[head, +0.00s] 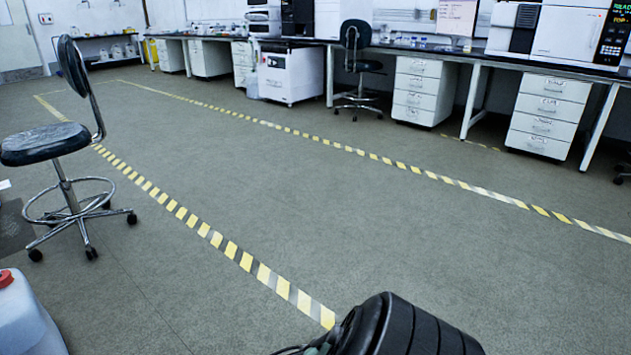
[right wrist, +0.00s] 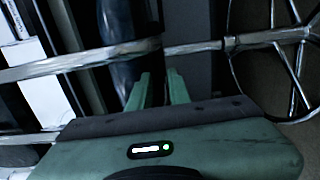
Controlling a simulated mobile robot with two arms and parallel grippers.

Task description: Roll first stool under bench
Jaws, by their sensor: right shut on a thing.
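In the right wrist view my right gripper (right wrist: 157,88) has its two green fingers close together at a stool's chrome tubing (right wrist: 200,47). It is shut on part of this stool; the exact grip point is dark and hard to make out. The stool's round foot ring with spokes (right wrist: 232,70) shows at the right. In the head view a dark-seated stool (head: 45,144) with backrest, foot ring and castors stands at the left, on open floor. I cannot tell whether it is the held one. The long dark bench (head: 470,56) runs along the back wall. My left gripper is not in view.
Another dark stool (head: 358,65) stands at the bench, between a white cabinet (head: 291,75) and white drawers (head: 424,90). More drawers (head: 548,115) stand at right. Yellow striped tape (head: 228,248) crosses the clear floor. A white jug (head: 25,320) is at bottom left.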

